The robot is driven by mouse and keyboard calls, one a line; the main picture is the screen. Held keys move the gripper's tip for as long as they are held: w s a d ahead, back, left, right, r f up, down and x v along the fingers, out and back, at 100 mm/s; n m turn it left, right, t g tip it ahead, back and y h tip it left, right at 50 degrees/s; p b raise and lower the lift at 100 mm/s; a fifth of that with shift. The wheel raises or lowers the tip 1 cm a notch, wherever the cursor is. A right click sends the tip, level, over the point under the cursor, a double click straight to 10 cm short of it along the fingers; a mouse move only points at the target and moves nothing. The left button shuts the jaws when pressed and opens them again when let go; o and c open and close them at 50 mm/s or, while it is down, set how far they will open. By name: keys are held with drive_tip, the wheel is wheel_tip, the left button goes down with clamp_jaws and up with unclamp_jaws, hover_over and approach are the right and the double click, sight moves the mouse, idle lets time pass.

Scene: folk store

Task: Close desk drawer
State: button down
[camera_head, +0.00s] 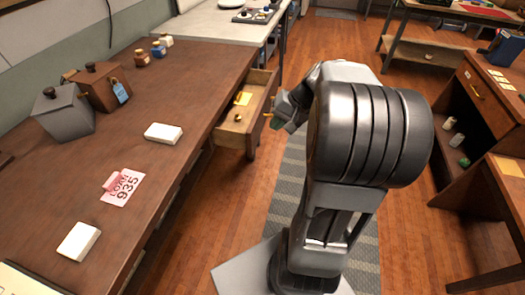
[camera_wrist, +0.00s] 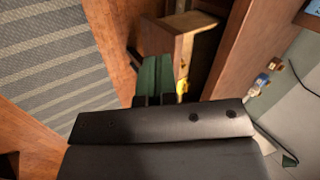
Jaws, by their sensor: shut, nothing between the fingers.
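The wooden desk drawer (camera_head: 257,128) stands pulled out from the right side of the brown desk (camera_head: 190,97), toward its far end. A yellow item and a small dark round item lie inside it. My gripper (camera_head: 282,112) is just to the right of the drawer front, partly hidden by my arm. In the wrist view, the green fingers of my gripper (camera_wrist: 158,68) are together and empty, beside the drawer (camera_wrist: 160,38). I cannot tell whether the fingers touch the drawer.
The desktop holds a grey canister (camera_head: 64,112), a brown canister (camera_head: 103,86), white blocks and a pink-marked card (camera_head: 122,187). A pale table (camera_head: 222,22) stands beyond. A shelf unit (camera_head: 484,110) is at right. A striped grey rug (camera_head: 285,190) covers the floor between.

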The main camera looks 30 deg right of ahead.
drive_tip(key=w+d+f+m+t+y+b, duration=0.1)
drive_tip(key=w+d+f+m+t+b, duration=0.1)
drive_tip(key=d+f+b, duration=0.4)
approach(256, 138)
drive_tip(key=shift+t, duration=0.3)
drive_tip(key=shift+s+a+x, duration=0.1)
drive_tip(key=shift+s+x, duration=0.05)
drive_tip(key=shift+x, duration=1.45)
drive_tip(key=shift+s+a+x, duration=0.1)
drive_tip(key=shift+s+x, duration=0.05)
drive_tip(key=shift+x, duration=1.45)
